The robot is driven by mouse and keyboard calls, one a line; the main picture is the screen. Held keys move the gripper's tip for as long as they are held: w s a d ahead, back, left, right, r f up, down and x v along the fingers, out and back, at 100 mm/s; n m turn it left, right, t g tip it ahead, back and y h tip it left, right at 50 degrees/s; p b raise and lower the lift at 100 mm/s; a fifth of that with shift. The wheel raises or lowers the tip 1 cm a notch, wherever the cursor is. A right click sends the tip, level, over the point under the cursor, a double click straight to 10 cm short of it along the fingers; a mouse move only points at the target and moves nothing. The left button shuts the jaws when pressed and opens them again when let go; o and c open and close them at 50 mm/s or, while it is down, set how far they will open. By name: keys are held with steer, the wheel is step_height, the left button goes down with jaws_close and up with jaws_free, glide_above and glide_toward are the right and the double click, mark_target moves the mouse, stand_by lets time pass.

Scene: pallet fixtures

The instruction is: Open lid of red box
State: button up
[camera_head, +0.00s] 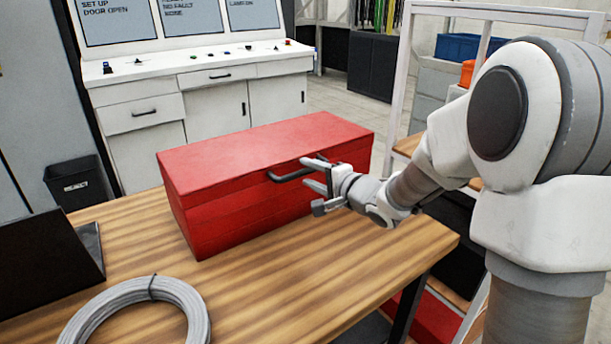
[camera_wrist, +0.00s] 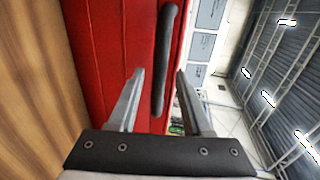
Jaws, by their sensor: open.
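The red box (camera_head: 225,204) stands on the wooden table with its lid (camera_head: 265,143) closed. A dark bar handle (camera_head: 288,175) sits on the front side facing my arm. My gripper (camera_head: 318,174) is open at the right part of the handle. In the wrist view the handle (camera_wrist: 165,62) runs lengthwise between the two open fingers (camera_wrist: 160,88), with red box surface (camera_wrist: 117,45) behind it. I cannot tell whether either finger touches the handle.
A coil of grey cable (camera_head: 140,305) and a dark open case (camera_head: 45,265) lie on the wooden table (camera_head: 330,290) at left. A white console (camera_head: 200,90) stands behind, with a black bin (camera_head: 78,188) beside it. The table front is clear.

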steer(key=shift+x, duration=1.05)
jaws_close()
stand_by(0.7)
